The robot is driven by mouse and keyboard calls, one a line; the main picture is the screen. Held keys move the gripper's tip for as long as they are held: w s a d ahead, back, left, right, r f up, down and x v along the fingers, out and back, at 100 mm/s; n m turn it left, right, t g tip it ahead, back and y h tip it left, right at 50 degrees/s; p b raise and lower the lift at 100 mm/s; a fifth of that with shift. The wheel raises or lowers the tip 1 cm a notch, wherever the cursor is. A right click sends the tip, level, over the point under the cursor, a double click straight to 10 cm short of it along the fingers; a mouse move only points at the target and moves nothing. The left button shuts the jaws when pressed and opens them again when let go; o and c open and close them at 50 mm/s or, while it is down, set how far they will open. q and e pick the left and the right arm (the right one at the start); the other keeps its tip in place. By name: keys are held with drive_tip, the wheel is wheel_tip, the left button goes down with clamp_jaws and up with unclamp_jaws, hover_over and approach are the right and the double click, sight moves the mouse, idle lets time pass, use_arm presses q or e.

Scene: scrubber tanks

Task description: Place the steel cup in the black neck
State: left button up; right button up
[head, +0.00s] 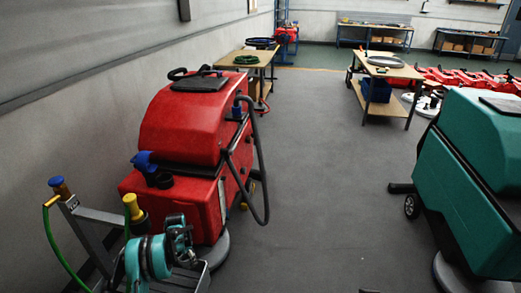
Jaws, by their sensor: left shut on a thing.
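The red scrubber (180,125) stands at the left. On its near side is a round black neck (161,180) with a dark opening, beside a tilted blue lid (144,160). My left gripper (184,245) is at the bottom, in front of the scrubber and lower in the picture than the neck. It is shut on a small grey metal thing, apparently the steel cup, mostly hidden by the jaws and hard to make out. The cup is apart from the neck. My right gripper is out of view.
A grey metal trolley frame (90,214) at lower left carries a blue-topped post (60,187), a yellow-topped piece (132,206) and a green hose (60,252). A teal scrubber (470,190) stands right; the floor between is clear.

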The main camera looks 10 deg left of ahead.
use_arm(q)
drive_tip(key=s+d+r+n, duration=0.2)
drive_tip(key=s+d+r, duration=0.3)
drive_tip(key=d+r, duration=0.75)
drive_tip(key=s+d+r+n, duration=0.1)
drive_tip(key=s+d+r, duration=0.3)
drive_tip(key=s, duration=0.3)
drive_tip(key=s+d+r+n, duration=0.2)
drive_tip(key=s+d+r, duration=0.3)
drive_tip(key=s+r, duration=0.1)
drive_tip(key=shift+s+d, duration=0.3)
drive_tip(key=shift+s, duration=0.25)
